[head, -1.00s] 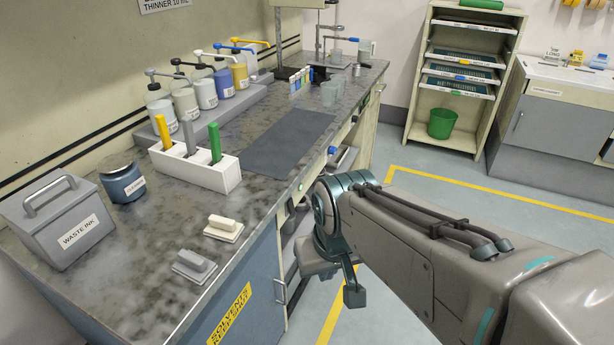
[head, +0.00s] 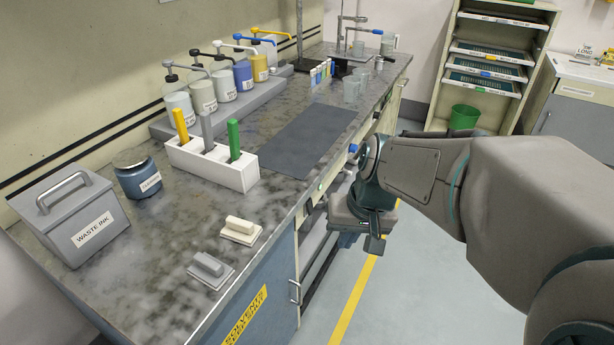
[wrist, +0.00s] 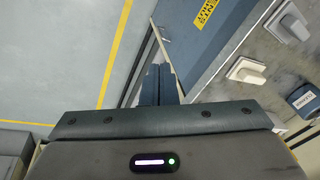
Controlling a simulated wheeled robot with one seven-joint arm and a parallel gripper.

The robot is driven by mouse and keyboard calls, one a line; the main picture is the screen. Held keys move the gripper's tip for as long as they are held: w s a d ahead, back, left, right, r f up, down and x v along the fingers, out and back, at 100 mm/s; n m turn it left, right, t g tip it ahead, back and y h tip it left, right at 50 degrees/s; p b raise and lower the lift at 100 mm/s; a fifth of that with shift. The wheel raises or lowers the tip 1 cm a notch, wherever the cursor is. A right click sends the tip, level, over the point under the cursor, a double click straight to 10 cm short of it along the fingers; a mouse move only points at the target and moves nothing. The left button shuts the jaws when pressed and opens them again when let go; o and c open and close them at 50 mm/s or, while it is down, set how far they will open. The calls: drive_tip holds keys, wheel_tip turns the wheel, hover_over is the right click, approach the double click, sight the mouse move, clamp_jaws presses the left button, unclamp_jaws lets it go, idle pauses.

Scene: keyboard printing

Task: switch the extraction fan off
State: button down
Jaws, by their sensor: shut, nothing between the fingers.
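No extraction fan or switch marked for it can be made out in either view. Small controls sit along the bench's front edge in the head view, including a blue knob (head: 353,148); I cannot tell whether any of them works the fan. My gripper (head: 374,243) hangs in front of the bench, over the floor, pointing down and touching nothing. In the wrist view its two dark fingers (wrist: 158,85) are together and empty, beside the blue cabinet front.
The bench top (head: 165,235) carries a waste ink box (head: 85,225), a blue jar (head: 138,178), two scrapers or blocks (head: 240,230), a white pen holder (head: 205,165) and several pump bottles. A rack (head: 490,50) stands behind. The floor (head: 440,290) before the bench is clear.

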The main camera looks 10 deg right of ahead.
drive_tip(key=w+d+f+m+t+y, duration=0.1)
drive_tip(key=w+d+f+m, duration=0.1)
drive_tip(key=w, duration=0.6)
drive_tip(key=w+d+f+m+t+y, duration=0.1)
drive_tip(key=w+d+f+m+y, duration=0.1)
drive_tip(key=w+d+f, duration=0.2)
drive_tip(key=w+d+f+m+y, duration=0.2)
drive_tip(key=w+f, duration=0.6)
drive_tip(key=w, duration=0.4)
drive_tip(key=shift+d+t+p, duration=0.3)
drive_tip(key=shift+d+t, duration=0.1)
drive_tip(key=shift+d, duration=0.35)
drive_tip(key=p, duration=0.2)
approach(312, 212)
wheel_tip(312, 212, down, 4)
drive_tip(key=shift+w+a+f+p, duration=0.2)
drive_tip(key=shift+w+a, duration=0.4)
drive_tip(key=shift+a, duration=0.25)
drive_tip(key=shift+w+a+f+p, duration=0.1)
drive_tip(key=shift+w+a+p, duration=0.1)
drive_tip(key=shift+w+a, duration=0.55)
drive_tip(key=shift+s, duration=0.1)
